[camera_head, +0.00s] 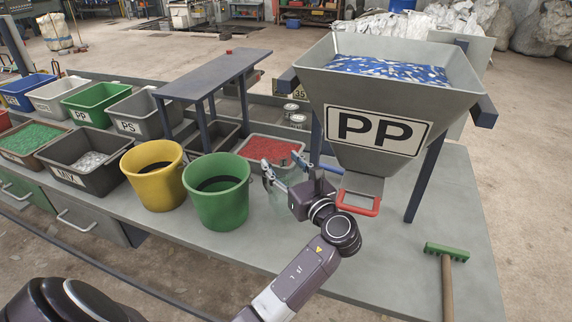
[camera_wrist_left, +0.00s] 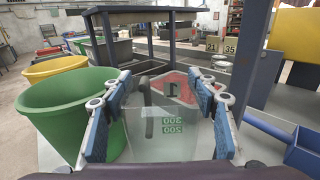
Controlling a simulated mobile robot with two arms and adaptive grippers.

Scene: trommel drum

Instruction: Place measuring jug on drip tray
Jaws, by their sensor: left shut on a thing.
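The measuring jug is clear, with green marks such as 300 and 200. In the left wrist view the jug (camera_wrist_left: 150,142) is upright between the blue-padded fingers of my left gripper (camera_wrist_left: 163,98), which is shut on it. In the head view my left gripper (camera_head: 285,172) is between the green bucket and the PP hopper, and the see-through jug (camera_head: 277,194) shows faintly at its fingers. I cannot tell whether the jug's base touches the bench. I cannot surely pick out the drip tray. My right gripper is not in view.
The green bucket (camera_head: 218,203) is close on the left, beside the yellow bucket (camera_head: 153,183). A crate of red pellets (camera_head: 302,147) lies behind the jug. The PP hopper (camera_head: 400,92) with a red-handled gate (camera_head: 372,208) is right. A green brush (camera_head: 446,251) lies front right.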

